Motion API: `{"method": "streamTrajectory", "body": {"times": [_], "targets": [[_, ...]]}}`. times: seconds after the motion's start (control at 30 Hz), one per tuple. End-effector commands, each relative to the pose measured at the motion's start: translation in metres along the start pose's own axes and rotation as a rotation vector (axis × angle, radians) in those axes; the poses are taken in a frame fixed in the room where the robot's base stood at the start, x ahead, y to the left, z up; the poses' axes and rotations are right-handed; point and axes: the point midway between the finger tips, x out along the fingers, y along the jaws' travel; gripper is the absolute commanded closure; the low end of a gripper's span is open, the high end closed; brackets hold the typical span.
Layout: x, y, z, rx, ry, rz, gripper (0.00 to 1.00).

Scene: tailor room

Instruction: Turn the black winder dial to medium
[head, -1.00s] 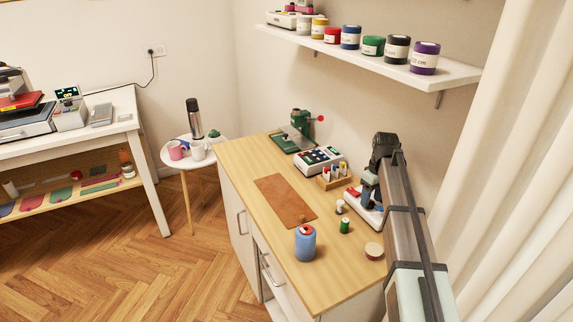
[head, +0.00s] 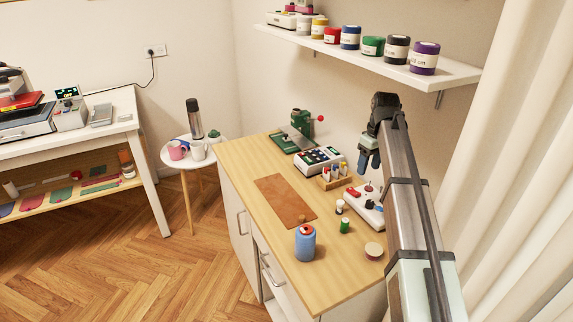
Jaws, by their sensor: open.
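The winder (head: 358,208) is a white machine with a red part on top, at the right rear of the wooden cabinet top. Its right side is partly behind my arm. A black dial is too small to tell apart on it in the head view. My gripper (head: 368,162) is open and empty. It hangs above the winder's rear end, apart from it as far as I can see, with its fingers pointing down.
A rack of small bottles (head: 333,181) stands left of the winder. Small spools, a green one (head: 345,226) among them, and a round tin (head: 374,251) stand in front. A shelf (head: 450,70) with jars hangs above; a curtain is at right.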

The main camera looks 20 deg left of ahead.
Motion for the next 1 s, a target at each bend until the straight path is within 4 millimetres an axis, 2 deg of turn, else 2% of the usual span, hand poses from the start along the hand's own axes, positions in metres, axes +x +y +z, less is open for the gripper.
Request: {"method": "streamTrajectory", "body": {"times": [0.4,1.0], "targets": [[0.019,-0.037,-0.055,-0.036,0.088,-0.005,0.44],[0.042,-0.098,-0.126,-0.072,0.213,-0.026,0.44]]}}
